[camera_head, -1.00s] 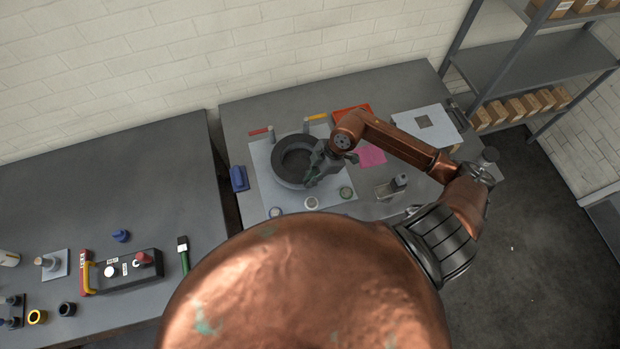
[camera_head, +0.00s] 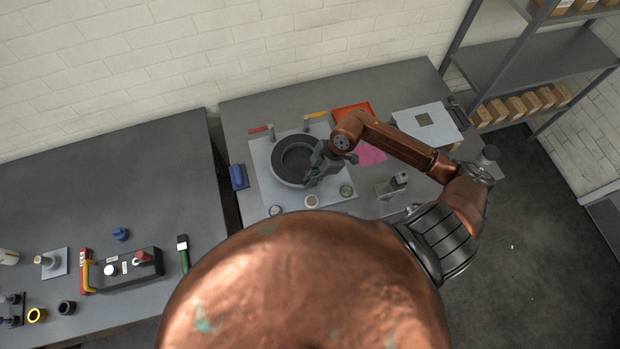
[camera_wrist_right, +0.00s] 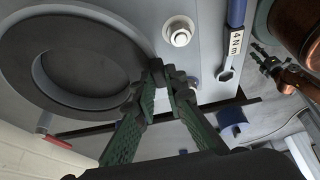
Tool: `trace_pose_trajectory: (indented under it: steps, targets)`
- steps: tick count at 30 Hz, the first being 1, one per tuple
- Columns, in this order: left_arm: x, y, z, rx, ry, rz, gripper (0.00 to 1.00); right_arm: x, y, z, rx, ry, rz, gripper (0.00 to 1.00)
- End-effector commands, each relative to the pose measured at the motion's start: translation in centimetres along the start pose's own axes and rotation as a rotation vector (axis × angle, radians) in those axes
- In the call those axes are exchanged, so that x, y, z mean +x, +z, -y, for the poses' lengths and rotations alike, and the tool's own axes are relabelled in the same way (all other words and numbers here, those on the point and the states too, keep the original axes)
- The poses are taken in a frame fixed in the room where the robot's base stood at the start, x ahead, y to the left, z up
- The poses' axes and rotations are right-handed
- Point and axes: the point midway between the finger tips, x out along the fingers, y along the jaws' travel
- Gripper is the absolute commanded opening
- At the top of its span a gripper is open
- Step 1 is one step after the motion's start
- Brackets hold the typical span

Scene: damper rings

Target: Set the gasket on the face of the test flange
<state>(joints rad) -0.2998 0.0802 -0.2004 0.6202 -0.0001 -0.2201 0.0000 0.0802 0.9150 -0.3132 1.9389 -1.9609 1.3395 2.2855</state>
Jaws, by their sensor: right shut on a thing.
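The gasket is a thin dark ring (camera_wrist_right: 138,48), seen in the right wrist view over the grey test flange. In the head view the flange (camera_head: 278,173) is a round grey ring on a pale plate, with the gasket's dark band inside its outer edge. My right gripper (camera_head: 314,174) is at the flange's right side. In the right wrist view its green-grey fingers (camera_wrist_right: 163,77) come together at the gasket's edge, shut on it. The gasket looks level and on or very close to the flange face; whether it touches is unclear.
A blue block (camera_head: 239,177) lies left of the pale plate (camera_head: 262,150). Small round pieces (camera_head: 311,201) stand along the plate's front. A red tray (camera_head: 351,115), a pink sheet (camera_head: 371,154) and a metal fixture (camera_head: 390,188) are to the right.

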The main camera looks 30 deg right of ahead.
Motion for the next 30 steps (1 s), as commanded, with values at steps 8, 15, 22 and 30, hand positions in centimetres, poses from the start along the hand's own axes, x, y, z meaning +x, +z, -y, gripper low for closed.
trace_pose_trajectory:
  steps: [8,15,22,30]
  targets:
    - [-0.01,0.0,-0.02,-0.001,0.0,0.0,0.4,0.08,0.03,0.0,0.0,0.0,0.0,0.25]
    - [-0.01,0.0,-0.04,-0.001,0.0,0.0,0.4,0.09,0.03,0.0,0.0,0.0,0.0,0.31]
    - [-0.01,0.0,-0.04,-0.001,0.0,0.0,0.4,0.1,0.05,0.01,0.001,0.0,0.0,0.31]
    - [-0.01,0.01,-0.04,-0.001,0.0,0.0,0.4,0.09,0.04,0.01,0.001,0.0,0.0,0.17]
